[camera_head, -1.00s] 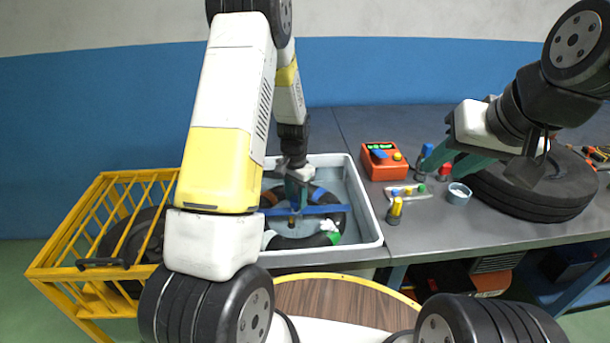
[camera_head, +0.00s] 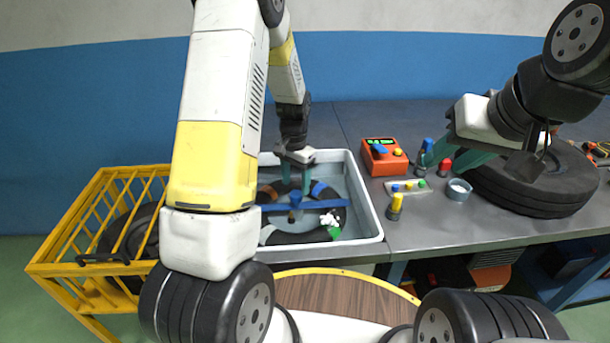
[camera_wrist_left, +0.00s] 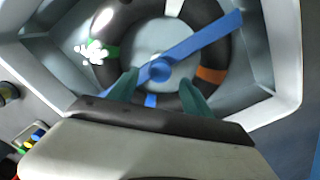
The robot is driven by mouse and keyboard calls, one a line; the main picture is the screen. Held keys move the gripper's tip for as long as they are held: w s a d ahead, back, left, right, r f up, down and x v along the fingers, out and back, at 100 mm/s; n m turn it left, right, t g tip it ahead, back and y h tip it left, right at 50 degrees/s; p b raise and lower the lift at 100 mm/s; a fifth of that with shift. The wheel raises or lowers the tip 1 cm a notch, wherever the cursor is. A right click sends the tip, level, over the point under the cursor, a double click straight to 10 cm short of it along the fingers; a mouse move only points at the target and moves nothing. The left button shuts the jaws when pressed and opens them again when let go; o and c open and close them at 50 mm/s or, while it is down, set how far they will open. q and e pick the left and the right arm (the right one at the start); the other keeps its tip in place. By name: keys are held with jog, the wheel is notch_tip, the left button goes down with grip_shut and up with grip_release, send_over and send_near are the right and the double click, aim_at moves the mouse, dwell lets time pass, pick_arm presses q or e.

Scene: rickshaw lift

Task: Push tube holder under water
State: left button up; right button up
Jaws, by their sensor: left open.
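The tube holder (camera_head: 325,207) is a blue bar with a round knob in its middle. It lies across the black inner tube (camera_head: 285,238) in the grey water tub (camera_head: 367,205). In the left wrist view the holder (camera_wrist_left: 207,38) crosses the tube diagonally. White bubbles (camera_head: 328,219) show at the tube near a green band; they also show in the left wrist view (camera_wrist_left: 97,52). My left gripper (camera_head: 296,187) is open above the knob, its fingers apart on either side of it in the wrist view (camera_wrist_left: 160,78). My right gripper (camera_head: 450,163) looks open and empty above the bench.
A red box (camera_head: 383,158) with a display, small coloured bottles, a tray (camera_head: 405,187) of coloured pieces, a small round cup (camera_head: 459,190) and a tire (camera_head: 545,195) stand right of the tub. A yellow cage (camera_head: 65,235) stands at left.

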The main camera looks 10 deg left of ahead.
pick_arm(q)
jog(key=shift+r, duration=1.45)
jog(key=s+r+n+t, duration=0.1)
jog(key=s+r, duration=0.2)
jog(key=r, duration=0.3)
jog(key=s+r+n+t+h, duration=0.1)
jog(key=s+r, duration=0.1)
jog(key=r, duration=0.3)
jog(key=s+r+t, duration=0.1)
jog(key=s+r, duration=0.2)
jog(key=r, duration=0.3)
jog(key=s+d+r+n+t, duration=0.1)
jog(key=s+r, duration=0.3)
jog(key=s, duration=0.4)
jog(key=s+d+r+n+t+h, duration=0.1)
jog(key=s+r, duration=0.3)
jog(key=s, duration=0.4)
jog(key=shift+r+n+t, duration=0.3)
jog(key=shift+n+t, duration=0.3)
